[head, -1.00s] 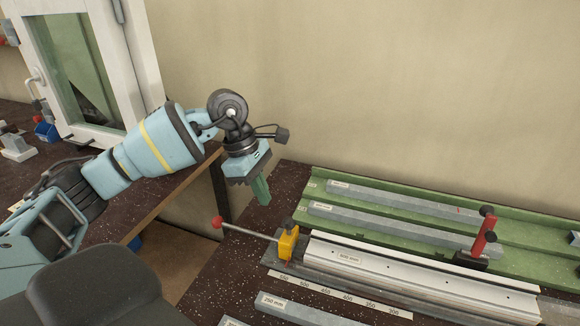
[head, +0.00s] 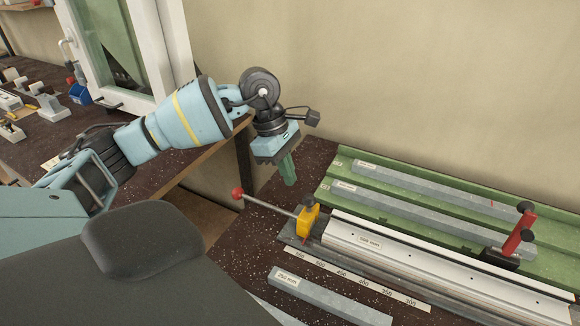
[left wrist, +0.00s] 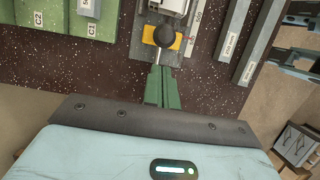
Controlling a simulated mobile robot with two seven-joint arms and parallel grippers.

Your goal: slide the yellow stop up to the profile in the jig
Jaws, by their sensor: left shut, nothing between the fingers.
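The yellow stop (head: 308,221) stands on the jig rail beside the left end of the pale profile (head: 420,260), labelled 500 mm. I cannot tell whether the two touch. A rod with a red ball (head: 237,193) sticks out left from the stop. My left gripper (head: 290,180) is shut and empty, its green fingers pointing down above and behind the stop. In the left wrist view the shut fingers (left wrist: 160,72) appear just below the yellow stop (left wrist: 176,43), whose black knob partly covers it. My right gripper is not in view.
A red-handled clamp (head: 519,232) stands toward the right of the jig. Green channels (head: 350,200) behind hold grey bars. A scale strip (head: 355,279) and a 250 mm bar (head: 330,298) lie in front. A white window frame (head: 150,50) stands at left. A gap separates the two benches.

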